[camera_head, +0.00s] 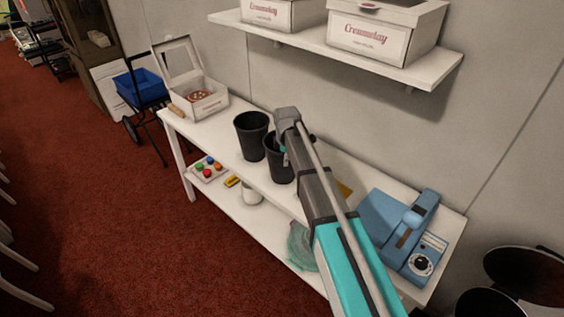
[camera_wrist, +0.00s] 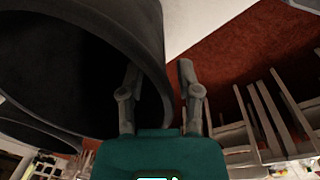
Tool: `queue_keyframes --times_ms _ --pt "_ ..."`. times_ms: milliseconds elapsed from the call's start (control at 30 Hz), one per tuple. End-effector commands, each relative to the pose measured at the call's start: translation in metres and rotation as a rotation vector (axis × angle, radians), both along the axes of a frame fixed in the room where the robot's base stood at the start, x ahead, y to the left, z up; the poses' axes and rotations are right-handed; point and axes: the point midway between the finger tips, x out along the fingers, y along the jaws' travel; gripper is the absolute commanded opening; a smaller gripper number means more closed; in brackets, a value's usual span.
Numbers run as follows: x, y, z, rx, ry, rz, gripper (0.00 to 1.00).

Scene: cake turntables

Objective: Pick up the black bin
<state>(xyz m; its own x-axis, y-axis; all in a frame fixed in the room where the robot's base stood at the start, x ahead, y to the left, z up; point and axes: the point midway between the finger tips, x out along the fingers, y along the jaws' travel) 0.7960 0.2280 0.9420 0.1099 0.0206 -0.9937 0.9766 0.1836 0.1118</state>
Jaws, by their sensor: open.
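Two black bins stand upright on the white table's top: a farther one (camera_head: 251,138) and a nearer one (camera_head: 276,168), partly hidden by my arm. In the head view my gripper (camera_head: 284,154) is at the nearer bin, its fingers mostly hidden. In the wrist view my gripper (camera_wrist: 158,68) is open, with one finger on each side of the edge of a large black bin (camera_wrist: 145,30). Whether the fingers touch the wall cannot be told. Another dark bin shape (camera_wrist: 30,127) shows at the left.
A blue machine (camera_head: 405,232) stands at the table's right end, an open white box (camera_head: 203,110) at its left end. A wall shelf (camera_head: 330,48) with white boxes hangs above. A blue cart (camera_head: 142,88) stands left. Red carpet (camera_head: 110,220) is free in front.

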Motion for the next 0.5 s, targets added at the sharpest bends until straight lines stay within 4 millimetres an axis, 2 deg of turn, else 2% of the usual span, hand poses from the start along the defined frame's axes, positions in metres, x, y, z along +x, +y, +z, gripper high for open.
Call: queue_keyframes --times_ms 133,367,500 --pt "-0.0001 0.0 0.0 0.0 0.0 0.0 0.42" --pt "0.0 0.0002 0.0 0.0 0.0 0.0 0.0" --pt "0.0 0.0002 0.0 0.0 0.0 0.0 0.0"
